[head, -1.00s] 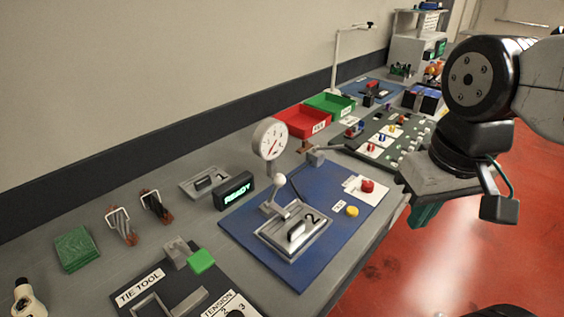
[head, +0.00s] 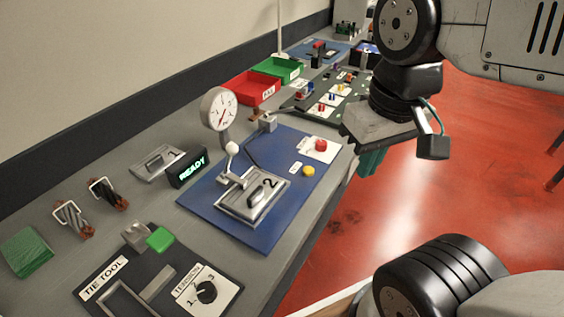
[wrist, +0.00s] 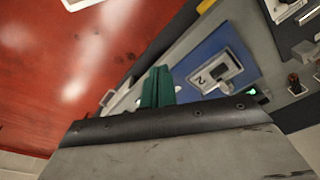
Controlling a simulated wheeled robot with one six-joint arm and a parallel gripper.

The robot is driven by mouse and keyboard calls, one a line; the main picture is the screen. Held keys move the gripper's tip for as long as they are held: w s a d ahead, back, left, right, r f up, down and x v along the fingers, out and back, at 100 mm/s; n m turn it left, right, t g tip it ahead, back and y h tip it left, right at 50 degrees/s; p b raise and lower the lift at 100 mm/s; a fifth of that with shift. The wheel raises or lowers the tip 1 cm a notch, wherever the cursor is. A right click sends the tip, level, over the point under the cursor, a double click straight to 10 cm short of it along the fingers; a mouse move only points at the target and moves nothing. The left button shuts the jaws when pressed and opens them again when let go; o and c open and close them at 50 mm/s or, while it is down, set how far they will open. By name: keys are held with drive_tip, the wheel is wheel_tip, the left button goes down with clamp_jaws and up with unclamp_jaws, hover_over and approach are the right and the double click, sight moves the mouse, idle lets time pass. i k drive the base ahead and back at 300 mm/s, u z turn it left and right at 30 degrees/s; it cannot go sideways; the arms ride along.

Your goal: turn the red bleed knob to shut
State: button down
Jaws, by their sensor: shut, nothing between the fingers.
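The red bleed knob (head: 320,145) sits on a white plate (head: 322,151) at the far right part of the blue panel (head: 262,235) in the head view. Its dial position is too small to read. My gripper (head: 371,160) hangs to the right of the knob, past the bench edge, with green fingers pointing down. The fingers are shut and empty. In the wrist view the green fingers (wrist: 157,88) show close together. The wrist view shows the blue panel (wrist: 222,55) beyond them, but I cannot make out the red knob there.
A gauge (head: 219,108), a white-tipped lever (head: 231,148) and a numbered plate (head: 254,196) stand on or beside the blue panel. A yellow button (head: 308,171) sits near the knob. Red (head: 252,88) and green (head: 277,70) bins are behind. Red floor is open to the right.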

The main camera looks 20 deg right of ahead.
sight(321, 145)
drive_tip(key=u, duration=0.85)
drive_tip(key=k, duration=0.95)
drive_tip(key=z, duration=0.9)
drive_tip(key=i, duration=0.5)
drive_tip(key=u, duration=0.05)
